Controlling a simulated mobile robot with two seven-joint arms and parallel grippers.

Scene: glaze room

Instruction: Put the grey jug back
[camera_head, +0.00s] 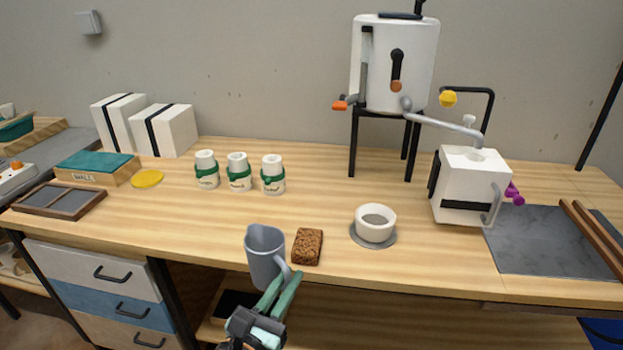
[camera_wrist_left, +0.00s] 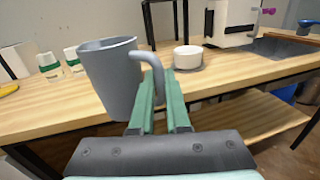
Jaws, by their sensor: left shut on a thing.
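The grey jug (camera_head: 264,253) is upright at the front edge of the wooden worktop in the head view. It also shows large in the left wrist view (camera_wrist_left: 108,80), with its handle toward my gripper. My left gripper (camera_head: 283,288) has green fingers and is shut on the jug's handle. The fingers show in the left wrist view (camera_wrist_left: 161,92). Whether the jug's base touches the worktop is hard to tell. My right gripper is not in view.
A brown sponge-like block (camera_head: 307,246) lies just right of the jug. A white bowl (camera_head: 375,222) stands on a grey disc beyond it. Several white jars, among them one with a green label (camera_head: 272,174), stand behind. The worktop (camera_head: 180,215) is clear left of the jug.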

